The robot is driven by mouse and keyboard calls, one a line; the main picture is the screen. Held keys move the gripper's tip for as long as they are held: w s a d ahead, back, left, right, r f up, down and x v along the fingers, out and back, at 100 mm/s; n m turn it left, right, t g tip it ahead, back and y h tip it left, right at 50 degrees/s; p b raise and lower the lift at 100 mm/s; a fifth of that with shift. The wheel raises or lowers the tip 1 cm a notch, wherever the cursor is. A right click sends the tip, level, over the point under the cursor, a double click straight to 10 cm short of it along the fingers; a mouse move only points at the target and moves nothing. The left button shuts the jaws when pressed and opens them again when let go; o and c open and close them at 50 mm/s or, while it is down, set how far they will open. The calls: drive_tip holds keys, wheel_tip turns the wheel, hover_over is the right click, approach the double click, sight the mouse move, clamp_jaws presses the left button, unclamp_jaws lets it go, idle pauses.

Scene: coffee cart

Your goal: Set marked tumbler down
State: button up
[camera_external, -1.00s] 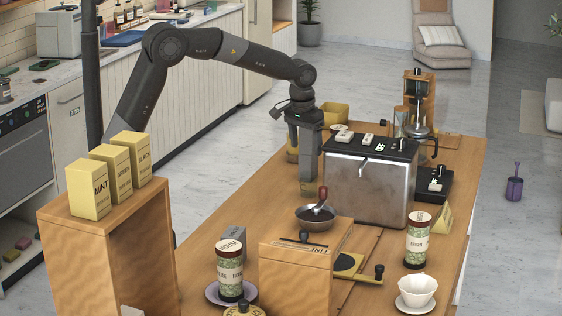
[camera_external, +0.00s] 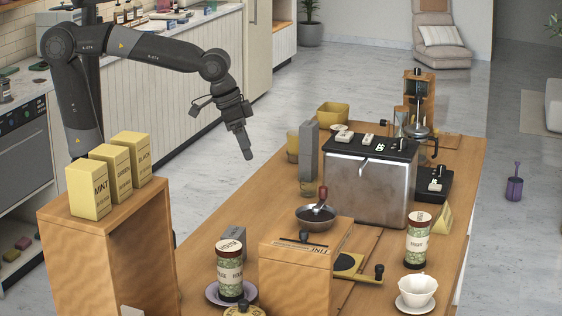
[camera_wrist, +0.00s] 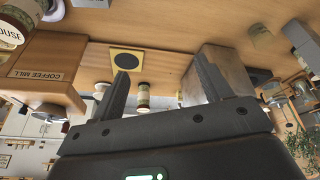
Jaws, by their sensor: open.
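My gripper (camera_external: 247,155) hangs in the air above the left edge of the wooden cart, apart from everything on it. In the wrist view its two fingers (camera_wrist: 161,68) are spread with nothing between them.
The metal machine (camera_external: 368,185) fills the cart's middle. A dark bowl (camera_external: 316,222), a wooden mill box (camera_external: 296,270), a HOUSE canister (camera_external: 229,270) and a white cup (camera_external: 417,289) stand nearer. Yellow boxes (camera_external: 90,190) top a wooden shelf at left.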

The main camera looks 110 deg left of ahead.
drive_tip(key=s+d+f+m+t, duration=0.1)
drive_tip(key=s+d+m, duration=0.1)
drive_tip(key=s+d, duration=0.3)
drive_tip(key=s+d+f+m+h, duration=0.1)
drive_tip(key=s+d+m, duration=0.2)
drive_tip(key=s+d, duration=0.3)
drive_tip(key=shift+s+d+f+t, duration=0.15)
drive_tip(key=shift+d+f+t, duration=0.25)
drive_tip(key=shift+d, duration=0.05)
idle(0.4)
